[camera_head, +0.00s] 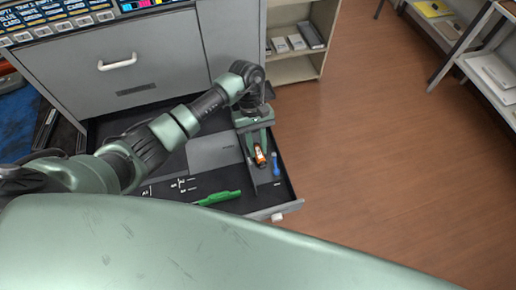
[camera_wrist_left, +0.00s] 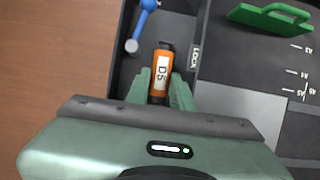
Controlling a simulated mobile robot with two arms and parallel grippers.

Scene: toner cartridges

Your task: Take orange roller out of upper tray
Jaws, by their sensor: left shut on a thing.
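The orange roller (camera_head: 260,155) has a white label reading D5 and dark ends. It lies in a narrow side compartment of the pulled-out upper tray (camera_head: 262,212). My left gripper (camera_head: 259,160) reaches down from above with its fingers on both sides of the roller, shut on it. In the left wrist view the roller (camera_wrist_left: 161,75) sits between the two green fingers (camera_wrist_left: 160,92), its near end hidden by the gripper body. Whether it touches the tray floor I cannot tell. My right gripper is not in view.
A blue tool (camera_head: 276,165) lies beside the roller in the same compartment. A green handled piece (camera_head: 218,197) lies in the larger, marked section. The grey cabinet (camera_head: 130,62) stands behind; open brown floor (camera_head: 380,170) is to the right.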

